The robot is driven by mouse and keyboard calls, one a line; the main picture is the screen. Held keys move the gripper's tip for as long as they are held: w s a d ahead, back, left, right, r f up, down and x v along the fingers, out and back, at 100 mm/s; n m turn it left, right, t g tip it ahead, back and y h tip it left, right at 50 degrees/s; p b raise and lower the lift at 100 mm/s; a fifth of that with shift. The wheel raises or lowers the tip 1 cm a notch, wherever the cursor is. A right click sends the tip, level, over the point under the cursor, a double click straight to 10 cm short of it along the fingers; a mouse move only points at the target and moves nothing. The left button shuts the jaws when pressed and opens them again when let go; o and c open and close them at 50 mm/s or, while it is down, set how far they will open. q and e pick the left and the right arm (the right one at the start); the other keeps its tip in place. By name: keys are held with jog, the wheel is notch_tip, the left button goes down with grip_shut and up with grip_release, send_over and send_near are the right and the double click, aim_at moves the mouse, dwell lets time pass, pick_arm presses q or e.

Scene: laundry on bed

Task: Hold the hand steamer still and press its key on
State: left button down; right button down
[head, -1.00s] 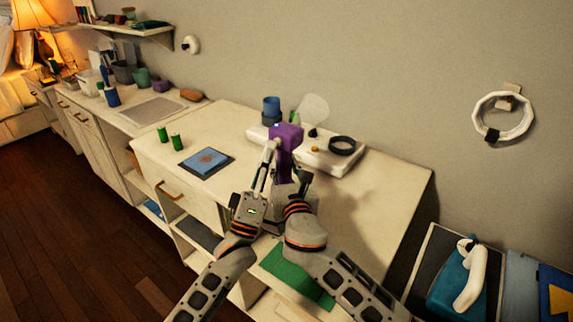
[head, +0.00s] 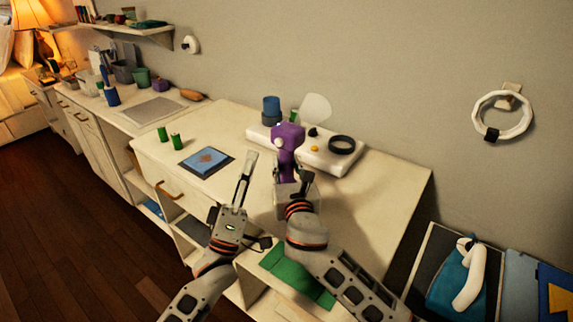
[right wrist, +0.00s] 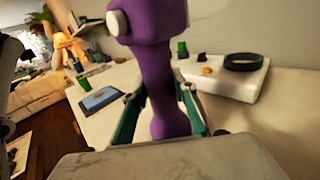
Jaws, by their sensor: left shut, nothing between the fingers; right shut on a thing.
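The purple hand steamer (head: 288,136) is upright above the white dresser top. In the right wrist view its purple handle (right wrist: 165,90) stands between the fingers of my right gripper (right wrist: 160,115), which is shut on it. A pale round key (right wrist: 117,22) shows on the upper left of the steamer's body in that view. My left gripper (head: 245,167) is shut and empty, to the left of the steamer and apart from it. The steamer's lower part is partly hidden by my right gripper in the head view.
A white base (head: 330,158) with a black ring and yellow knob stands behind the steamer. The dresser's right part is clear.

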jog(key=shift+f, duration=0.1)
jog(key=c, duration=1.6)
grip_release()
jog(key=shift+w, duration=0.1)
jog(key=shift+o, duration=0.2)
